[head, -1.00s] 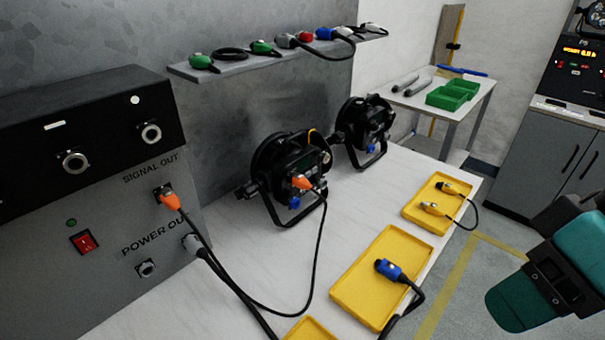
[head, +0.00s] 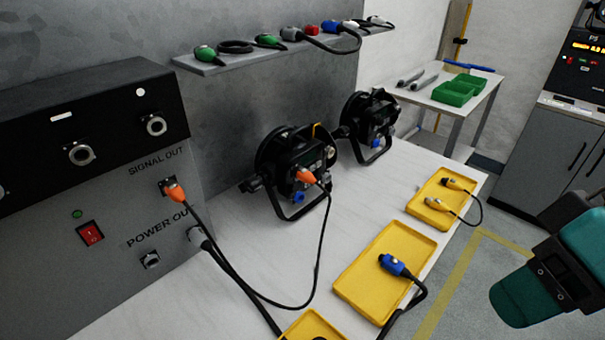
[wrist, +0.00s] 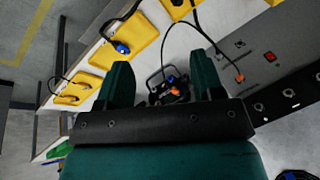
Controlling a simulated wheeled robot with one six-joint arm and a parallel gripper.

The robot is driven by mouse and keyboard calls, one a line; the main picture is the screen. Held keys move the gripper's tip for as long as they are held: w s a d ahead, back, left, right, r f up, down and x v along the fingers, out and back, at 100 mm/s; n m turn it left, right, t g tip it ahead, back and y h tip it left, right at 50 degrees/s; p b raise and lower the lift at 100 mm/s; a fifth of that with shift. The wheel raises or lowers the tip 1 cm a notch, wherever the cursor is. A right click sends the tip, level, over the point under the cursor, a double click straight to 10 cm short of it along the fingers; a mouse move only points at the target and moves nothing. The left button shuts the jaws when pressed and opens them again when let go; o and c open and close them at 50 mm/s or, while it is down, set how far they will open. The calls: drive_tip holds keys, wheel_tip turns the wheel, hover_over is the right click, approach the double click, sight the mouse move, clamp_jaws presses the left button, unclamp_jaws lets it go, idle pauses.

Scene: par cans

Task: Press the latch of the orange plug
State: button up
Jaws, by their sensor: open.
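One orange plug (head: 174,191) sits in the SIGNAL OUT socket of the grey panel at the left, with a black cable hanging from it. Another orange plug (head: 306,176) sits in the back of the nearer black par can (head: 275,160). In the wrist view, the panel plug (wrist: 240,77) is right of my fingers and the can's plug (wrist: 175,91) shows between them, farther off. The latches are too small to make out. My gripper (head: 507,302) is at the right edge, beyond the bench and far from both plugs. Its teal fingers (wrist: 163,80) are apart and empty.
Yellow trays (head: 352,284) line the bench's front edge, holding a blue plug (head: 391,264) and other connectors. A grey plug (head: 196,236) is in POWER OUT. A second par can (head: 370,125) stands behind. A shelf (head: 225,68) with plugs hangs above. The bench middle is mostly clear.

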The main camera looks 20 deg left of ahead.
clamp_jaws()
idle(1.6)
